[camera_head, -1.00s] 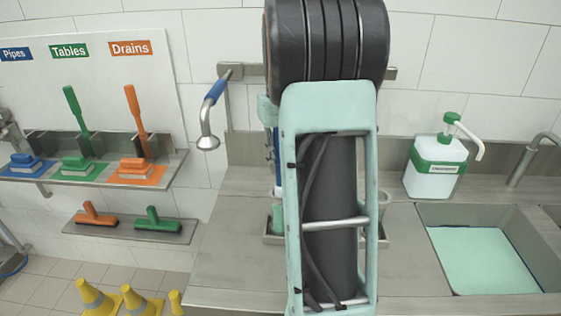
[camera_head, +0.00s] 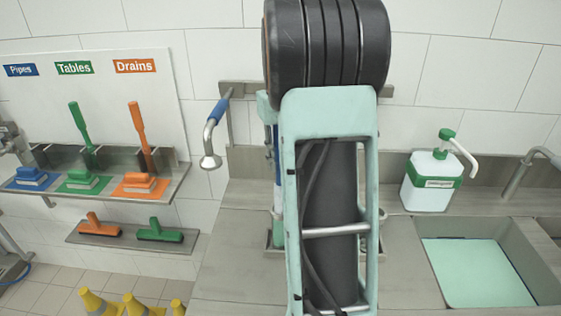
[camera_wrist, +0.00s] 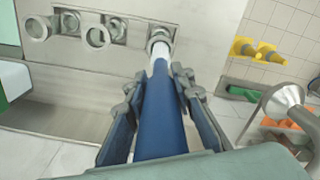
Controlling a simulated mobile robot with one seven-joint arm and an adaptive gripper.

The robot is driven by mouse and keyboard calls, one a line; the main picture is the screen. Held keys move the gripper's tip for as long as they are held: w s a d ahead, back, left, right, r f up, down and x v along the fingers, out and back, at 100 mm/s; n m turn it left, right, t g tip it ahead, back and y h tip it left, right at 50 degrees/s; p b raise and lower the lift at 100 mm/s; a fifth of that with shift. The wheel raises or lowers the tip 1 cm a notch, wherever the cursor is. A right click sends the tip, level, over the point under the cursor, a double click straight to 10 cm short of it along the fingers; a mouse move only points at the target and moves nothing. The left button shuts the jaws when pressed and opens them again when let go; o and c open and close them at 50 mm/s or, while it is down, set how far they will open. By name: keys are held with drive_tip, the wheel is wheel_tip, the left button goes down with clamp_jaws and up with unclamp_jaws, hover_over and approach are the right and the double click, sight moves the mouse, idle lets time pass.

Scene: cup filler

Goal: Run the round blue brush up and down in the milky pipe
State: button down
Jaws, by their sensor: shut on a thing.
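My gripper (camera_wrist: 157,100) is shut on the long blue handle of the brush (camera_wrist: 160,122), with a dark blue finger on each side. The handle points away from the wrist towards a pale, milky tube end (camera_wrist: 160,47) near the sink's back edge. A whitish length shows between the blue handle and that opening; I cannot tell how deep the brush sits. Its bristles are hidden. In the head view my arm covers most of this spot, and only a thin strip of blue handle (camera_head: 276,150) shows at its left.
Several round pipe openings (camera_wrist: 97,37) sit in a rack beside the tube. A hanging spray nozzle (camera_head: 210,161) is left of my arm. A soap bottle (camera_head: 431,182) and sink (camera_head: 478,270) are right. Brushes stand on the left shelf (camera_head: 110,190).

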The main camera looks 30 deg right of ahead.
drive_tip(key=shift+r, duration=2.6)
